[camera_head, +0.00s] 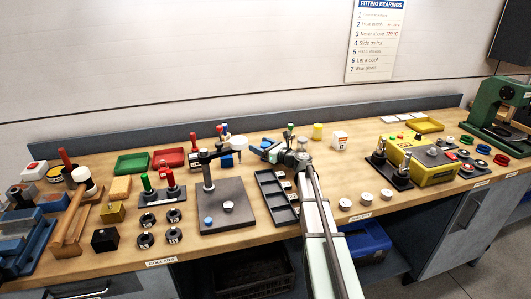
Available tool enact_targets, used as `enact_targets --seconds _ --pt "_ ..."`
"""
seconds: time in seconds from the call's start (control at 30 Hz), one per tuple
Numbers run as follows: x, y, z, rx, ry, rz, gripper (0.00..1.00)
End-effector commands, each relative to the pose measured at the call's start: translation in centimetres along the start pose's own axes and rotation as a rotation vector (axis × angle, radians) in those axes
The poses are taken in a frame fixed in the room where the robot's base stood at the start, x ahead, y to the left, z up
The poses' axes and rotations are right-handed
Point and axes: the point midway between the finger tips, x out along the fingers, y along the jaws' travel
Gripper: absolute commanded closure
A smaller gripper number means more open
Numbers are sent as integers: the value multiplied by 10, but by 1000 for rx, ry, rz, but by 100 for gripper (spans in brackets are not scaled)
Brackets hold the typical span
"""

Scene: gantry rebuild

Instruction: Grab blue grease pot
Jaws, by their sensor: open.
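Several small blue things are in view, and I cannot tell for sure which is the grease pot. One blue thing (266,143) shows at the back of the bench, beside my gripper (268,153) and partly hidden. A blue block-like thing (227,161) stands further left, behind the stand's arm. A small blue-topped disc (208,221) lies on the dark base plate (237,190). My arm reaches in from the bottom, and its end points left near the back of the bench. My gripper is open and small in this view. I see nothing held in it.
A black divided tray (281,208) lies just left of my arm. A metal stand (208,178) rises from the base plate. A yellow pot (318,131) and white container (340,141) stand behind right. A yellow box (432,167) and green press (502,115) are further right.

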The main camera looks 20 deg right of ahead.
Motion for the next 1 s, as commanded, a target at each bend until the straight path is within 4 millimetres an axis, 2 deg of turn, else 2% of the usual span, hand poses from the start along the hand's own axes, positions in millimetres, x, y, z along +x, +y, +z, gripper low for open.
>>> enact_targets --seconds 0.23,0.83,1.0 --pt "1 0 0 0 0 -1 26" --pt "0 0 0 0 0 -1 84" --pt "0 0 0 0 0 -1 84"
